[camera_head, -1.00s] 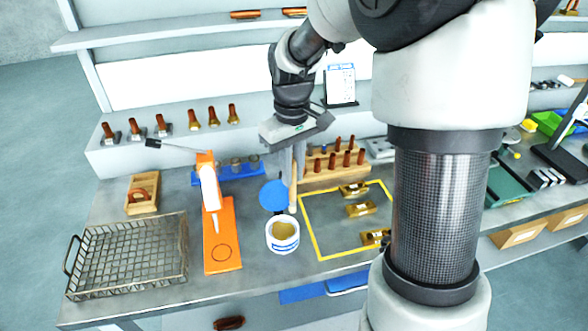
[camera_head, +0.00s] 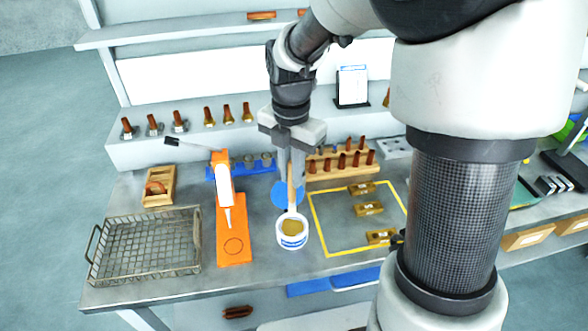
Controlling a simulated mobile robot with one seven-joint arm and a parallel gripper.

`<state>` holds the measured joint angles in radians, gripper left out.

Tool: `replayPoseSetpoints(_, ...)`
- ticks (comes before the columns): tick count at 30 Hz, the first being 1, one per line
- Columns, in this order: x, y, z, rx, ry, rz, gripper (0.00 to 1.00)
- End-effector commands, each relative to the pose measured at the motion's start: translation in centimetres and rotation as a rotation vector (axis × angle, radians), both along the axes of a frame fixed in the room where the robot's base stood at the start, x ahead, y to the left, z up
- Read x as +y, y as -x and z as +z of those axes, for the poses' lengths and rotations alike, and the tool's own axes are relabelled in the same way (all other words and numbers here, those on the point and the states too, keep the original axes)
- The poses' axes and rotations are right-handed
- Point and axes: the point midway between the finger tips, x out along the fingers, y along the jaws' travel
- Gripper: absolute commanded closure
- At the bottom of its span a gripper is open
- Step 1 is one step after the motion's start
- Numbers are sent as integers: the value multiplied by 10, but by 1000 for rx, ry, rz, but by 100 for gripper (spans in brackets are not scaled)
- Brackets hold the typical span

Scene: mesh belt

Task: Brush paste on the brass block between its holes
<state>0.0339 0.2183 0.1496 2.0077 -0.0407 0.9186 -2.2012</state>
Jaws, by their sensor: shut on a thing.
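My gripper (camera_head: 291,178) points down over the bench, its fingers shut on a brush with a pale wooden handle (camera_head: 291,198). The brush's lower end is at the white paste tub (camera_head: 292,241), at or just inside its far rim; how deep it goes I cannot tell. The tub is open and shows tan paste. To its right, inside a yellow outline, stand brass blocks: a far one (camera_head: 362,188), a middle one (camera_head: 368,209) and a near one (camera_head: 381,237). Their dark holes are too small to make out clearly.
An orange board (camera_head: 234,245) with a white-and-orange applicator is left of the tub. A wire basket (camera_head: 150,269) stands at the far left. A wooden rack of copper-coloured pieces (camera_head: 340,172) stands behind the yellow outline (camera_head: 317,232). A blue disc (camera_head: 281,194) lies behind the tub.

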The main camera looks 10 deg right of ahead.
Motion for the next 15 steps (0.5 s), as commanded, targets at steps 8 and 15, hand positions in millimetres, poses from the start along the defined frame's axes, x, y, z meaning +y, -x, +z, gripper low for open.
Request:
replayPoseSetpoints(8,0,0,-15,0,0,20,100)
replayPoseSetpoints(15,0,0,-41,0,0,19,100)
